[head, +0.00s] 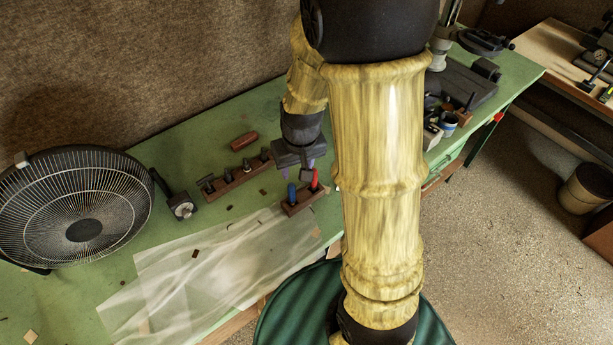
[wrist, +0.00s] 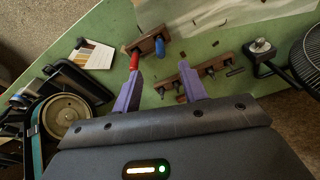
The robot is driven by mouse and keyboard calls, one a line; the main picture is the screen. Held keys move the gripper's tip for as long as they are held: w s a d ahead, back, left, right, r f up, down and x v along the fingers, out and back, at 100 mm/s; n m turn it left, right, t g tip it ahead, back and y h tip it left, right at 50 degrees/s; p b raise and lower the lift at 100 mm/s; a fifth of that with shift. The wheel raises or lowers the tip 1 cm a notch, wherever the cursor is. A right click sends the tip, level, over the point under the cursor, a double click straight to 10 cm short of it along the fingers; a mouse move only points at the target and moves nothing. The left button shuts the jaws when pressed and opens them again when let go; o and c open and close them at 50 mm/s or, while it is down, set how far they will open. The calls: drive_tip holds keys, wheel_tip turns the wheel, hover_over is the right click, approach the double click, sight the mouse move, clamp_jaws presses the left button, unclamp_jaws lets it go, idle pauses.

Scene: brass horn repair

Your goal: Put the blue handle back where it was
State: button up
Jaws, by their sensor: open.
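The blue handle (head: 292,193) stands upright in a small wooden block (head: 301,203) on the green bench, beside a red handle (head: 314,181). In the wrist view the blue handle (wrist: 160,46) shows just beyond the gap between my fingertips, and the red handle (wrist: 134,61) is close to the left finger. My gripper (wrist: 160,68) is open with nothing between its purple fingers. I cannot tell whether a finger touches the red handle.
A longer wooden rack (head: 233,182) with several tools stands left of the block, with a brown handle (head: 244,140) lying behind it. A fan (head: 82,230) stands at the left. A translucent sheet (head: 200,275) covers the bench's front. Vise and machine parts crowd the right.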

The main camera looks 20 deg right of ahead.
drive_tip(key=s+r, duration=0.4)
drive_tip(key=s, duration=0.3)
drive_tip(key=shift+s+r+t, duration=0.2)
drive_tip(key=shift+s+t, duration=0.1)
drive_tip(key=shift+t, duration=0.1)
drive_tip(key=b+x, duration=0.2)
drive_tip(key=s+b+x, duration=0.1)
drive_tip(key=b+x, duration=0.1)
drive_tip(key=shift+d+f, duration=0.1)
drive_tip(key=shift+f, duration=0.2)
drive_tip(key=shift+c, duration=0.7)
drive_tip(key=shift+w+d, duration=0.1)
drive_tip(key=shift+w, duration=0.05)
